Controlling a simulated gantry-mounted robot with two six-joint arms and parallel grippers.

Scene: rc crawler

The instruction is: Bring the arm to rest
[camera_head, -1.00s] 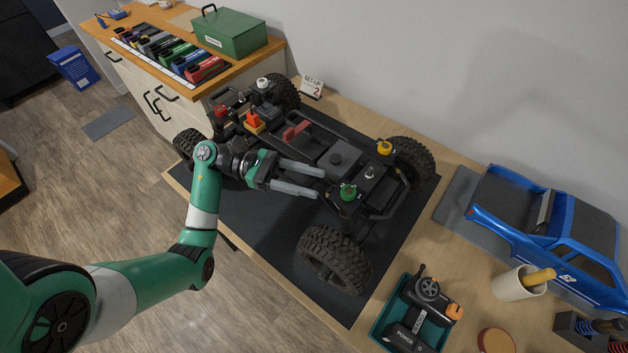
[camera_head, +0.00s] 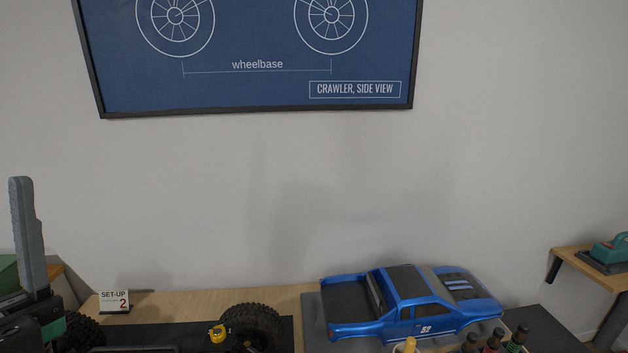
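My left gripper (camera_head: 24,190) is at the far left edge, close to the camera. One grey finger points straight up; I cannot make out a second finger, so its opening is unclear. No object shows at the finger. The crawler chassis is mostly below the frame; a black tire (camera_head: 257,325) and a yellow cap (camera_head: 217,334) show at the bottom, to the right of the gripper and apart from the finger. My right gripper is not in view.
A blue truck body (camera_head: 425,312) sits on the bench at the lower right, with several dark-capped bottles (camera_head: 493,341) in front. A "SET-UP 2" card (camera_head: 115,301) stands at the left. A framed poster (camera_head: 250,90) hangs above. A wall shelf (camera_head: 590,267) juts out at right.

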